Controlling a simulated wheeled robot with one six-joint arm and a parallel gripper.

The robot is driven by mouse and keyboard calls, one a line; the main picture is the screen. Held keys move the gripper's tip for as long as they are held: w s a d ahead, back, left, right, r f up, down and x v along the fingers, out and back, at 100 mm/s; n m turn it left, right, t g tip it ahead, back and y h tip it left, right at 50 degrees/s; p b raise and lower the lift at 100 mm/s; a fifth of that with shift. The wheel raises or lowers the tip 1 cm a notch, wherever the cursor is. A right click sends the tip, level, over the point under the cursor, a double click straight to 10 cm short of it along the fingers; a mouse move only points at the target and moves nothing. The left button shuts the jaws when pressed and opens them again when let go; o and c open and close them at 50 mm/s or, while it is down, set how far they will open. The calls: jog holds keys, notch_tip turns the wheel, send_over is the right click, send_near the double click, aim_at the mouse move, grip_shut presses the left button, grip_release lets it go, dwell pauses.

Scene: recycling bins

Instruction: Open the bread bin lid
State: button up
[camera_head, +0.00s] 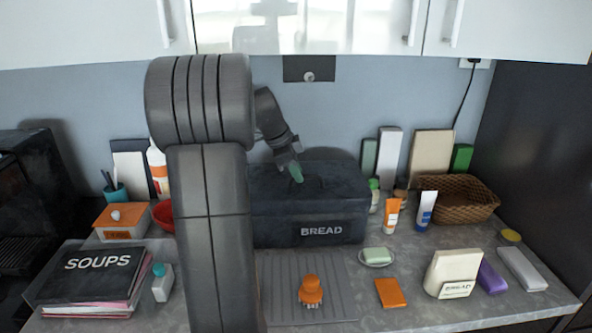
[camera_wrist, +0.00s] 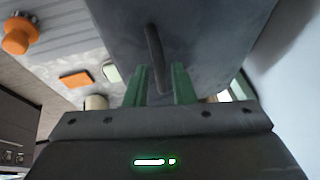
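The dark bread bin (camera_head: 309,232), marked BREAD, stands at the back of the counter. Its lid (camera_head: 340,173) looks closed. In the wrist view the lid (camera_wrist: 205,35) fills the upper middle, with a dark bar handle (camera_wrist: 153,48) on it. My gripper (camera_head: 296,172) is over the lid, left of its middle, pointing down. In the wrist view its two green fingers (camera_wrist: 159,85) are apart, and the near end of the handle shows between them with gaps on both sides. I cannot tell how far the fingertips are above the lid.
A grey ribbed mat (camera_head: 335,290) with an orange object (camera_head: 311,291) lies before the bin. Tubes (camera_head: 392,214) and a wicker basket (camera_head: 465,200) stand right of it. White wall cabinets (camera_head: 320,28) hang above. My arm hides the counter left of the bin.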

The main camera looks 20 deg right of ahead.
grip_shut()
jog(key=w+d+r+p, duration=0.1)
jog(key=w+r+p, duration=0.3)
jog(key=w+r, duration=0.1)
jog(key=shift+r, duration=0.35)
jog(key=shift+o, duration=1.2)
grip_release()
jog(key=shift+w+d+f, duration=0.1)
jog(key=shift+f, duration=0.05)
jog(key=shift+o, duration=0.4)
jog(key=shift+w, duration=0.15)
jog(key=s+a+r+b, duration=0.1)
jog(key=a+b, duration=0.3)
jog(key=a, duration=0.8)
jog(key=shift+s+a, duration=0.15)
jog(key=shift+s, duration=0.65)
